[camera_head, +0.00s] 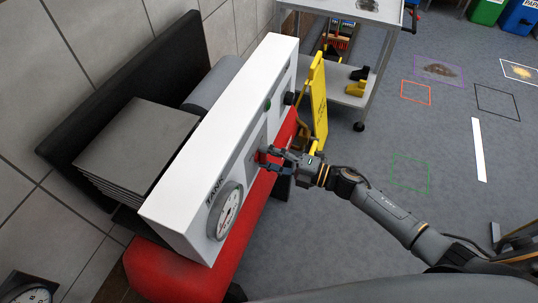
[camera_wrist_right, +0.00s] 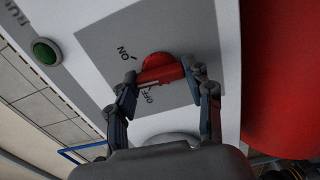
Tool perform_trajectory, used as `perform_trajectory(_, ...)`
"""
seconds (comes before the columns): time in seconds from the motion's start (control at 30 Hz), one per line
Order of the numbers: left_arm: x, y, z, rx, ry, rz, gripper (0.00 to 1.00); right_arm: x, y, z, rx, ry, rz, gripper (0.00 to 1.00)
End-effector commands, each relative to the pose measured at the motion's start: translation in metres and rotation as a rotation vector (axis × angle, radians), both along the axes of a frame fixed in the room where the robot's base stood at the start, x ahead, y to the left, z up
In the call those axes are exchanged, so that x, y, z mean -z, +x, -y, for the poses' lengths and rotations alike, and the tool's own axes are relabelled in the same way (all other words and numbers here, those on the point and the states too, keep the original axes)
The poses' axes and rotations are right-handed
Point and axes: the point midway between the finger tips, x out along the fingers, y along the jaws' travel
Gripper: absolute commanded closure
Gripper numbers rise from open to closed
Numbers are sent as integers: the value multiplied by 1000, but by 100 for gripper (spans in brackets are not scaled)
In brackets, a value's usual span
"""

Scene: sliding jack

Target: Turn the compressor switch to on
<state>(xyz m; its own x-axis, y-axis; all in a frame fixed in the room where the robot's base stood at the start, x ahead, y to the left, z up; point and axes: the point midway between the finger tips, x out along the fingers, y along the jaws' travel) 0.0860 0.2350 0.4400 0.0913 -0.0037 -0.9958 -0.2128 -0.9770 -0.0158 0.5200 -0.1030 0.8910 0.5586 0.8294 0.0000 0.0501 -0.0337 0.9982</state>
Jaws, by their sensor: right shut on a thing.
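The compressor switch is a red rotary knob with a raised bar (camera_wrist_right: 160,68) on a grey plate (camera_wrist_right: 105,35) marked ON and OFF. In the head view the red switch (camera_head: 261,156) shows on the front of the white panel (camera_head: 215,130), partly covered by my fingers. My right gripper (camera_head: 270,160) is at the panel with its fingers shut on the knob. In the right wrist view its two fingertips (camera_wrist_right: 161,77) touch opposite ends of the red bar. The bar lies between the two labels; I cannot tell which it points to exactly. My left gripper is out of view.
A tank gauge (camera_head: 227,212) sits left of the switch on the panel. A green button (camera_head: 267,104) and black knob (camera_head: 288,98) are to its right. The red tank (camera_head: 180,274) lies below.

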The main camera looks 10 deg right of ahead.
Motion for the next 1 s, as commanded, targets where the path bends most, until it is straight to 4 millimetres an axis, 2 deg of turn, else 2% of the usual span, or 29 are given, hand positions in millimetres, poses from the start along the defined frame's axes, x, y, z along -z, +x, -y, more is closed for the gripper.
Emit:
perform_trajectory(0.6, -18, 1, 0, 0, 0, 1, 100, 0, 0, 1, 2, 301, -452, 80)
perform_trajectory(1.0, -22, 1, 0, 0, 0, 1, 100, 0, 0, 1, 2, 399, -595, 80)
